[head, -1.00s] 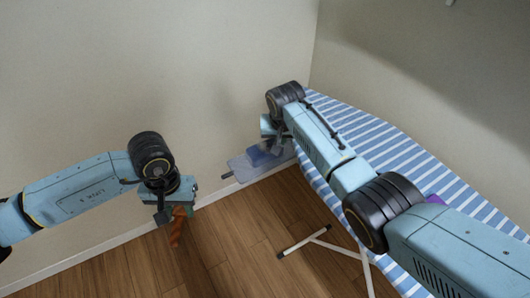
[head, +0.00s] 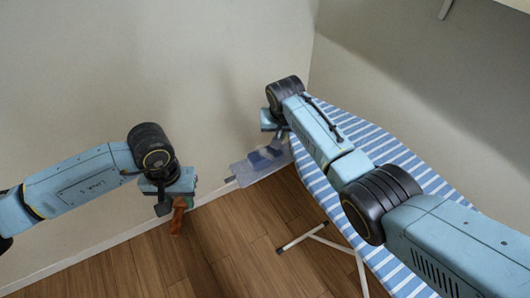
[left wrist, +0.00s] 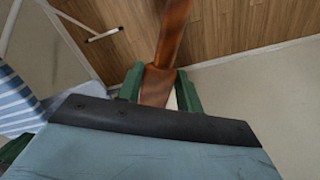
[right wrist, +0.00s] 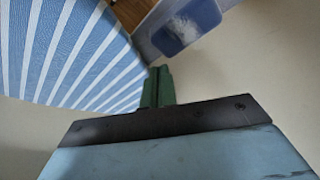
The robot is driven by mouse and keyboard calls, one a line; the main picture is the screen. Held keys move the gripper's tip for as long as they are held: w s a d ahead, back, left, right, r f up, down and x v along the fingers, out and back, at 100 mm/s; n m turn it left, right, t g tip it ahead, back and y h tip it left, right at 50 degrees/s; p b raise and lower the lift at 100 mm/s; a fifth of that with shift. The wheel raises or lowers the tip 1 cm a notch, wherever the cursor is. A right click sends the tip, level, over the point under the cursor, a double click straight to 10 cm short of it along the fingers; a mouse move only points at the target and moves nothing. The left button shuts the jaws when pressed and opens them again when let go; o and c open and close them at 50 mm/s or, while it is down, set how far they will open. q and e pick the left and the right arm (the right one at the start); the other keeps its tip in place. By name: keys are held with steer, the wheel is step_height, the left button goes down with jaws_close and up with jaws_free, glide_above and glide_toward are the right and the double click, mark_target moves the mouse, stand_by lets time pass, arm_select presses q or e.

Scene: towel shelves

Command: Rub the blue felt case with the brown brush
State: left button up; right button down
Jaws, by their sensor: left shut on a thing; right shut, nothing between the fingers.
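My left gripper (head: 178,200) is shut on the brown brush (head: 177,222). The brush hangs below it over the floor, and its long brown body (left wrist: 174,35) stretches away from the fingers in the left wrist view. A blue box-like thing with a whitish patch, which looks like the blue felt case (right wrist: 183,24), sits on a grey tray by the ironing board's far end. It also shows small in the head view (head: 262,158). My right gripper (right wrist: 158,84) is shut and empty, close to the tray and the case. The brush is apart from the case, to its left.
The blue-and-white striped ironing board (head: 352,128) stands on the right, under my right arm. Its pale leg (head: 302,236) reaches the wooden floor (head: 235,250). A grey tray (head: 240,172) juts from its far end. Walls close off the back.

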arm_select(q)
steer(key=shift+r, duration=0.2)
arm_select(e)
steer(key=shift+r, duration=0.25)
